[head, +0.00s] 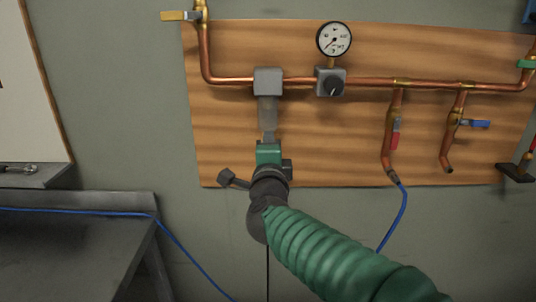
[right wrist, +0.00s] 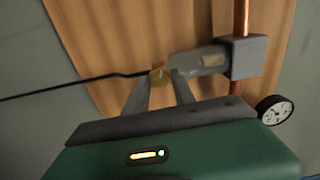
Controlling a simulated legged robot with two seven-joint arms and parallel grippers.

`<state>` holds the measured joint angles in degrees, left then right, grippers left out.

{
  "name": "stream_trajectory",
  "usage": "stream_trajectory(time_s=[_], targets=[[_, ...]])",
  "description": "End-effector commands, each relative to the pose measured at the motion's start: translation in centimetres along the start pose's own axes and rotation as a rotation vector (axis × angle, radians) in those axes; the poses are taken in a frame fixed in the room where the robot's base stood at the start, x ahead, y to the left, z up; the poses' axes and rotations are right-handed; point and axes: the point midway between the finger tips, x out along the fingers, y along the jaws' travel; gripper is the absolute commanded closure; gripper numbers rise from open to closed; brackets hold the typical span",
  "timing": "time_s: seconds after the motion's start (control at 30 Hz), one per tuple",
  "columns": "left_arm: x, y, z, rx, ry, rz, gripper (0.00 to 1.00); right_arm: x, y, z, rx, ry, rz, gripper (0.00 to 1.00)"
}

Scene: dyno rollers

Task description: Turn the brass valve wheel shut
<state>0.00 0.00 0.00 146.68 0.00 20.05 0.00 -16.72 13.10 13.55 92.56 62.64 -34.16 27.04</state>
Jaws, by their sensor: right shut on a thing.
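My right gripper (head: 268,142) reaches up to the pipe board from below in the head view. In the right wrist view its fingers (right wrist: 160,82) are shut on a small brass-coloured piece (right wrist: 158,74). That piece sits at the end of a grey cylinder (right wrist: 198,61), which joins a grey box (right wrist: 249,57) on the copper pipe. In the head view the same cylinder (head: 268,112) hangs below the box (head: 268,82). The fingers hide much of the brass piece, so I cannot tell whether it is a wheel. My left gripper is not in view.
A dial gauge (head: 334,39) stands above a black knob (head: 333,86). A red lever (head: 395,134), blue lever (head: 480,124) and yellow handle (head: 174,16) are on other pipes. A black cable (right wrist: 80,86) runs left from the gripped piece. A grey bench (head: 70,245) stands left.

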Motion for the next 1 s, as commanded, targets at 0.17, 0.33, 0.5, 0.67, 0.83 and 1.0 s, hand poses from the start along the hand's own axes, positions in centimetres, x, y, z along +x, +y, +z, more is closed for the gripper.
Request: stream_trajectory(time_s=[0.17, 0.33, 0.5, 0.67, 0.83, 1.0], targets=[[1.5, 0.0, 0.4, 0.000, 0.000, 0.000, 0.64, 0.1, 1.2, 0.2, 0.165, -0.003, 0.014, 1.00], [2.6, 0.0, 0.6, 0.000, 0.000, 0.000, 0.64, 0.1, 1.4, 0.2, 0.326, -0.002, 0.015, 1.00], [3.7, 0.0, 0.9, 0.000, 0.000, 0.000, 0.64, 0.1, 1.5, 0.2, 0.486, 0.000, 0.016, 1.00], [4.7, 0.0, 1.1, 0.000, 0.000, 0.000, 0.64, 0.1, 1.6, 0.3, 0.639, 0.000, 0.017, 1.00], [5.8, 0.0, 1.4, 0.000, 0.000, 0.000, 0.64, 0.1, 1.6, 0.4, 0.797, 0.000, 0.018, 1.00], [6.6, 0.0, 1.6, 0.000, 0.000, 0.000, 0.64, 0.2, 1.6, 0.5, 0.941, 0.002, 0.018, 1.00]])
